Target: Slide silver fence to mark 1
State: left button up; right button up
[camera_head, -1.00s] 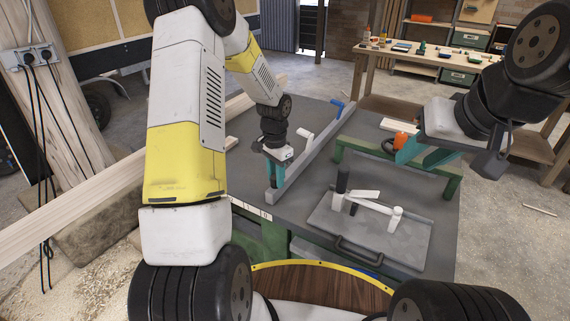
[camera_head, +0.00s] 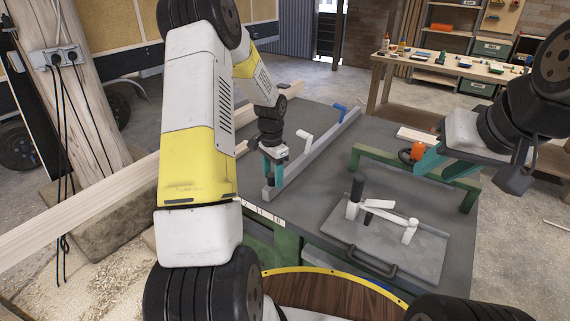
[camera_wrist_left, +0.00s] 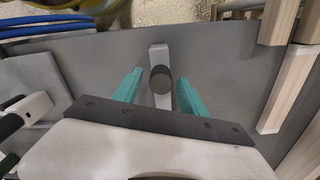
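The silver fence (camera_head: 320,152) is a long grey bar lying diagonally across the dark table, with a white lever (camera_head: 304,140) and a blue handle (camera_head: 341,112). My left gripper (camera_head: 272,168) is low at the fence's near end. In the left wrist view its teal fingers (camera_wrist_left: 160,92) stand apart, one on each side of a grey bar with a dark round knob (camera_wrist_left: 161,79); gaps show on both sides. A pale strip of marks (camera_head: 263,214) runs along the table's front edge; its figures are too small to read. My right gripper (camera_head: 432,165) is over the table's right side, its opening unclear.
A grey tray-like plate (camera_head: 345,240) with a white lever and black grip lies right of the fence. A green frame (camera_head: 467,196) with an orange knob (camera_head: 417,152) is near my right gripper. Light wooden boards (camera_head: 90,205) extend off the table's left side.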

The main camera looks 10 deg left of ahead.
pick_arm(q)
jog(key=shift+r, duration=0.1)
notch_tip(320, 180, up, 8)
jog(key=shift+f, duration=0.2)
dwell(0.4)
jog(key=s+d+r+n+t, duration=0.2)
jog(key=s+r, duration=0.3)
jog(key=r, duration=0.5)
jog(key=s+d+r+n+t, duration=0.1)
jog(key=s+d+r, duration=0.1)
jog(key=s, duration=0.5)
jog(key=s+d+r+n+t+h, duration=0.1)
jog(key=s+d+r+n, duration=0.1)
jog(key=s+r, duration=0.3)
jog(key=s+d+r+n+t+h, duration=0.1)
jog(key=s+d+r+n+t, duration=0.1)
jog(key=s, duration=0.7)
jog(key=shift+s+d+r, duration=0.25)
jog(key=shift+d+r, duration=0.1)
jog(key=shift+r, duration=0.5)
jog(key=shift+c, duration=0.2)
